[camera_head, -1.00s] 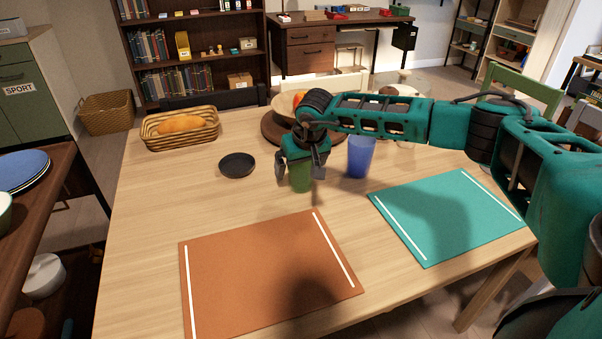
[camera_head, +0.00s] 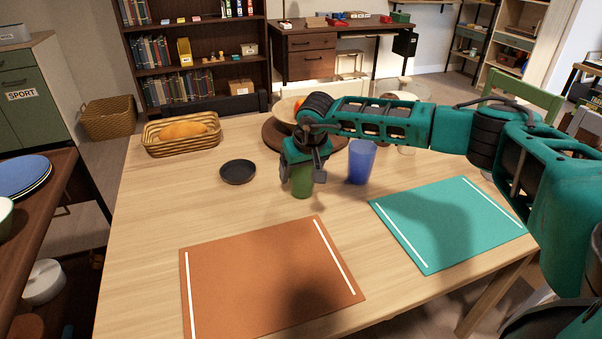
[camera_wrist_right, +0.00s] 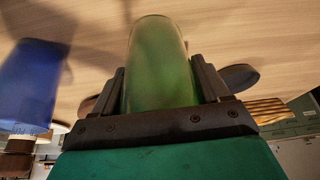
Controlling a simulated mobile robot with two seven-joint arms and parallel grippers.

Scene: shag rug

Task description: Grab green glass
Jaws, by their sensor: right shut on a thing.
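The green glass (camera_head: 302,186) stands on the wooden table, under my right gripper (camera_head: 303,176) in the head view. In the right wrist view the green glass (camera_wrist_right: 160,65) sits between the two dark fingers of the right gripper (camera_wrist_right: 160,88), which is shut on it. The glass looks upright, and its upper part is hidden by the gripper in the head view. I cannot tell whether its base touches the table. My left gripper is not in view.
A blue glass (camera_head: 361,161) stands close to the right of the gripper. A small black bowl (camera_head: 238,172) is to the left, with a bread basket (camera_head: 182,143) behind it. Brown (camera_head: 265,285) and teal (camera_head: 450,225) mats lie in front.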

